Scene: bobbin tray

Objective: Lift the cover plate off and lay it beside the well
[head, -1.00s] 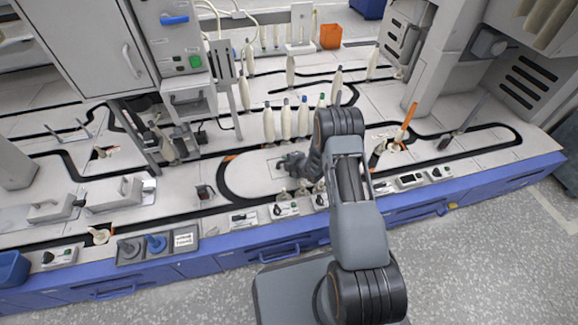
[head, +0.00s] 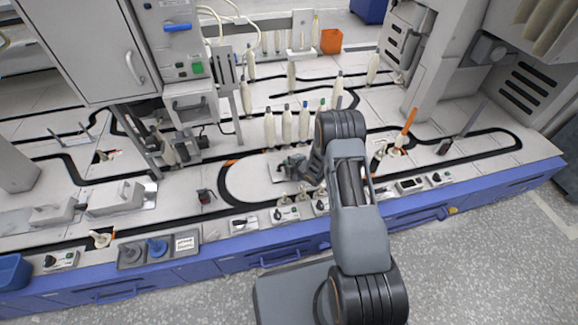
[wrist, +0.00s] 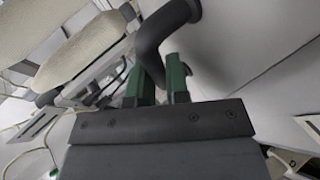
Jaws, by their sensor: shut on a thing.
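My gripper (head: 292,166) is low over the white worktop, inside the left end of the black track loop. In the wrist view its green-tipped jaws (wrist: 161,82) are shut on a dark curved handle (wrist: 152,48). The cover plate (head: 272,168) shows as a small pale patch beside and under the gripper in the head view. In the wrist view a broad pale grey surface (wrist: 245,45) lies beyond the handle, with a straight edge across it. My arm and gripper hide much of the plate. I cannot see the well or tell how far the plate is off the worktop.
Several cream bobbins (head: 287,127) with coloured tips stand just behind the gripper. Small pegs (head: 303,194) and switch boxes (head: 285,214) line the front edge. White worktop (head: 240,182) is clear left of the gripper. An orange-handled tool (head: 408,123) stands to the right.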

